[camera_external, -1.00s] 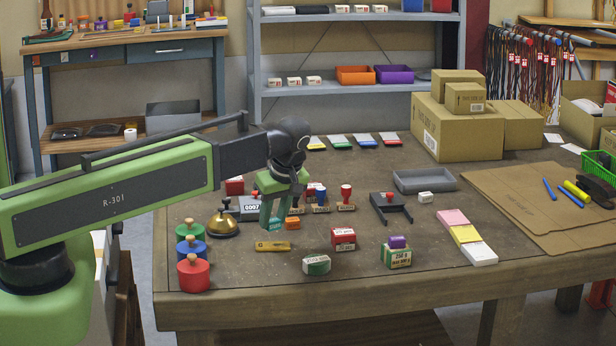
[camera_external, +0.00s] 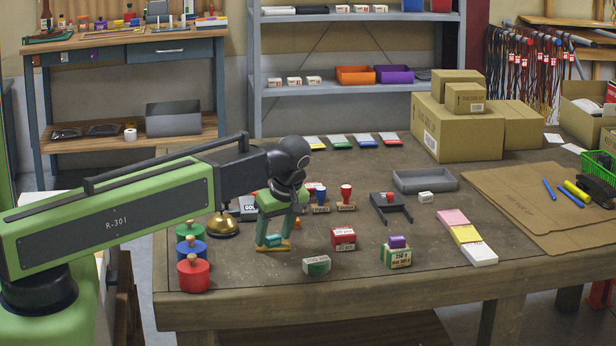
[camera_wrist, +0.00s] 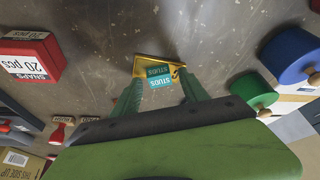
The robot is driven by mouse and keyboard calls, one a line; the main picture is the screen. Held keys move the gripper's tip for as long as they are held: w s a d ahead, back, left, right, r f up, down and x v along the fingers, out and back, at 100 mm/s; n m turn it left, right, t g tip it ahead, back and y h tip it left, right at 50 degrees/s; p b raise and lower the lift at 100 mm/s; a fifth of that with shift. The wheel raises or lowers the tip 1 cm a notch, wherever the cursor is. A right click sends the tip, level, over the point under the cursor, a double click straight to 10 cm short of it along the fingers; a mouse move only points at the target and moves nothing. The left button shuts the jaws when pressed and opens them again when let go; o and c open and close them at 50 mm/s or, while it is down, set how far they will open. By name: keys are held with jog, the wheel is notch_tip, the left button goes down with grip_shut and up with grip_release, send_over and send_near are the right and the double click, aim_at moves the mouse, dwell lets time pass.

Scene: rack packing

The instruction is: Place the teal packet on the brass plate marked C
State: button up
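The teal packet (camera_external: 273,241), printed STUDS, rests on the brass plate (camera_external: 285,247) near the front left of the bench. The packet also shows in the wrist view (camera_wrist: 160,77), with the yellow plate (camera_wrist: 140,69) around it and part of a dark mark at the plate's right end. My gripper (camera_external: 275,243) is lowered over the plate, its green fingers on either side of the packet. In the wrist view my gripper (camera_wrist: 161,82) is open, with gaps between the fingers and the packet. The packet covers much of the plate.
A green-white box (camera_external: 316,265) and a red box (camera_external: 343,238) stand to the right. Bare bench lies in front.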

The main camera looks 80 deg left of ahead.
jog(key=shift+r+p, duration=0.55)
jog(key=p+v, duration=1)
jog(key=v, duration=0.1)
jog(key=shift+w+d, duration=0.15)
jog(key=shift+d, duration=0.15)
jog(key=w+d+f+m+h, duration=0.1)
jog(key=d+m+h, duration=0.1)
jog(key=d+m, duration=0.9)
jog(key=w+d+m+t+h, duration=0.1)
jog(key=d+m, duration=1)
jog(key=d, duration=1.6)
jog(key=shift+f+t+h, duration=0.3)
jog(key=shift+f+h, duration=0.05)
jog(key=shift+h, duration=0.15)
